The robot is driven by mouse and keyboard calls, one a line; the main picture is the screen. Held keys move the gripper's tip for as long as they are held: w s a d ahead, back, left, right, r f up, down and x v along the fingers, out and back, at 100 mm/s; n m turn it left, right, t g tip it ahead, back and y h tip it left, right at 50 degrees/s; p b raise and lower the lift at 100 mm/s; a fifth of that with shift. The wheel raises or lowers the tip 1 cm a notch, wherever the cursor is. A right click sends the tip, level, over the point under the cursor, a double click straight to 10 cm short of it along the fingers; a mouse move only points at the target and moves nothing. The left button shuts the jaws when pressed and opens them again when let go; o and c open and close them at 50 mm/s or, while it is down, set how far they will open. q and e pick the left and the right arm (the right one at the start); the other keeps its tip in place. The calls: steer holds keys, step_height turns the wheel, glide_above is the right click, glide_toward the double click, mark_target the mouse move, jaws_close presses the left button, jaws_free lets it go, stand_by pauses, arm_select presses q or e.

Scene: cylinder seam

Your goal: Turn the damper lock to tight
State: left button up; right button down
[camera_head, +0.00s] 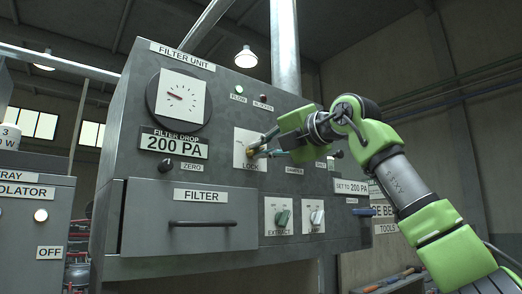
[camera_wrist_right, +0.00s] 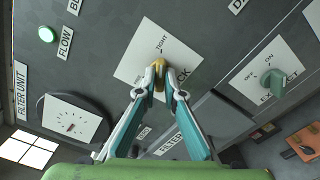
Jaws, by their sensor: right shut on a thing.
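The damper lock is a small brass-coloured knob (camera_wrist_right: 158,76) on a white plate (camera_wrist_right: 132,66) labelled LOCK, with the word TIGHT printed near one edge. In the head view the plate (camera_head: 240,142) sits in the middle of the grey filter unit panel. My right gripper (camera_head: 257,147) reaches in from the right, and its fingertips are at the knob. In the right wrist view the two fingers (camera_wrist_right: 159,80) close around the knob from both sides. They cover part of it, so I cannot tell exactly where it points. My left gripper is not in view.
The EXTRACT switch (camera_head: 283,217) and LAMP switch (camera_head: 316,217) are below the lock. A dial gauge (camera_head: 181,97) and the ZERO knob (camera_head: 166,168) are to the left. The FILTER drawer handle (camera_head: 203,223) sticks out below. A green FLOW light (camera_head: 239,90) is lit above.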

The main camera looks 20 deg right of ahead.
steer(key=shift+r, duration=0.1)
steer(key=c, duration=2.1)
jaws_free()
steer(key=shift+d, duration=0.1)
steer(key=shift+c, duration=0.2)
steer(key=v, duration=1.2)
